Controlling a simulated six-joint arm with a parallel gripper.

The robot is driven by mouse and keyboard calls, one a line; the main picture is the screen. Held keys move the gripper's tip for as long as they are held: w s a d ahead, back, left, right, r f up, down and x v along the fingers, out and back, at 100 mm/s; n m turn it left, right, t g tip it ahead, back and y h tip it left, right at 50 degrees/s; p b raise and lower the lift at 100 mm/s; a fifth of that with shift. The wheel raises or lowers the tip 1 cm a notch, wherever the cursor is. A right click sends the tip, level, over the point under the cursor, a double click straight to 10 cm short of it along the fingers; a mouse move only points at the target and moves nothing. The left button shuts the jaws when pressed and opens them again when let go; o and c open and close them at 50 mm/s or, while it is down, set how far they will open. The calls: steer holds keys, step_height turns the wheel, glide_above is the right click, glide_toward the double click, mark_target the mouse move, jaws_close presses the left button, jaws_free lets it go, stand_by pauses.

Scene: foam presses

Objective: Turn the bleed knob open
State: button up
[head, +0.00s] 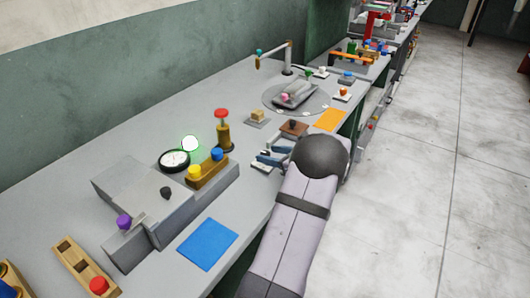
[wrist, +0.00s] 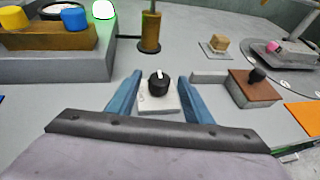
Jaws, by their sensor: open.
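A black round knob (wrist: 158,84) with a white pointer mark sits on a small pale square plate (wrist: 158,103) in the wrist view; I take it for the bleed knob. The mark points roughly away from me. My gripper (wrist: 160,77) is open, with one blue finger to the left of the knob and one to the right. Gaps show between the fingers and the knob. In the head view my gripper (head: 271,155) is low over the bench, and the knob is mostly hidden by the fingers.
A brown block with a black knob (wrist: 257,77) stands close on the right. A brass post with a red top (head: 222,128) stands behind. The grey press unit with a gauge (head: 174,160) is to the left. An orange mat (head: 331,120) lies to the right.

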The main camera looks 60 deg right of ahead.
mark_target(267, 153)
steer(key=shift+x, duration=1.55)
steer(key=shift+f, duration=0.1)
steer(key=c, duration=1.1)
steer(key=shift+o, duration=0.2)
steer(key=shift+d+n+y+p, duration=0.1)
steer(key=shift+n+y+p, duration=0.3)
steer(key=shift+n+y, duration=1)
steer(key=shift+y, duration=0.3)
steer(key=shift+n+y, duration=0.6)
steer(key=shift+n+g+y+b, duration=0.3)
steer(key=shift+n+y+b, duration=0.3)
steer(key=shift+n+y, duration=0.5)
